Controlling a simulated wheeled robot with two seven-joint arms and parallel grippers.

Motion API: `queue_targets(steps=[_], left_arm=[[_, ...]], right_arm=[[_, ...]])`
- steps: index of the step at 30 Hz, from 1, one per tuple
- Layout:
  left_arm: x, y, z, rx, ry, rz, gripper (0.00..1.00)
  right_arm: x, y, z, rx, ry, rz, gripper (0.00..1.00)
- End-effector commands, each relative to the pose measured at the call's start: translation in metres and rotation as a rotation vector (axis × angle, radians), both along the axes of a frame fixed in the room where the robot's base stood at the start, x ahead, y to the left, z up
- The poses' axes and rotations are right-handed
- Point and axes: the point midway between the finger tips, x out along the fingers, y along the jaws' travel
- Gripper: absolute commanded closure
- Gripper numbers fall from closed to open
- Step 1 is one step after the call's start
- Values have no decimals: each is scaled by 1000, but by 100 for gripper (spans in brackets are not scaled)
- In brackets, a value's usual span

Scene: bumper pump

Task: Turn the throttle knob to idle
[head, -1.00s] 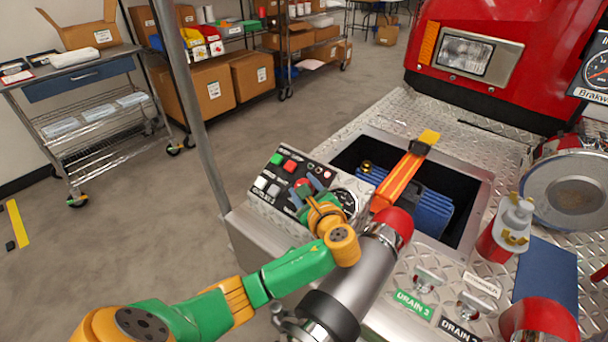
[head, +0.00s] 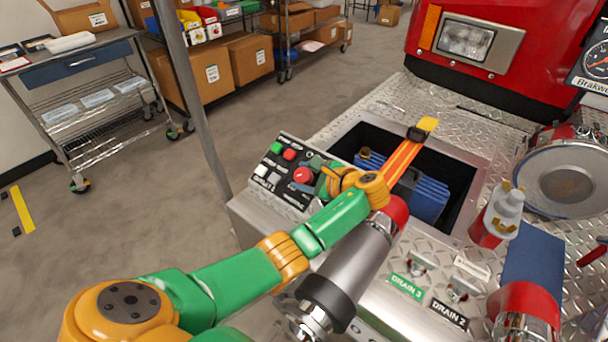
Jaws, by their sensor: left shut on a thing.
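The control panel (head: 268,190) is a black sloped face on a metal housing, with green, red and white buttons. A round red knob (head: 303,175) stands out at its right part. My left gripper (head: 322,183) is at the panel just right of the red knob, shut on a control there that I take for the throttle knob. The fingers and wrist hide that control and its setting, along with the gauge at the panel's right side. My green and orange left arm reaches in from the lower left. My right gripper is not in view.
A metal pipe with a red collar (head: 396,214) stands close beside my wrist. An orange strap (head: 404,158) crosses the open bin (head: 458,200) behind it. Drain handles (head: 420,262) sit at lower right. A grey pole (head: 199,110) rises left of the panel.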

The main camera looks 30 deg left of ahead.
Motion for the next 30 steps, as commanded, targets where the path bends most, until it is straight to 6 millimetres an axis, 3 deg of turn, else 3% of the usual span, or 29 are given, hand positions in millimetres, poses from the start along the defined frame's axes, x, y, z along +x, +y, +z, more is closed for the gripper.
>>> queue_targets(steps=[11,12,14,15,23,30], left_arm=[[0,1,1,0,-3,4,100],[0,1,1,1,-3,3,35],[0,1,1,1,-2,3,19],[0,1,1,1,-2,3,16],[0,-1,1,-1,-1,2,16],[-9,-39,22,-2,-3,0,16]], right_arm=[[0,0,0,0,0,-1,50],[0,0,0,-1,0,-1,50],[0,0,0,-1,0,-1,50],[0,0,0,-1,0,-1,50],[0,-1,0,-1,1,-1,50],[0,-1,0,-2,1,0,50]])
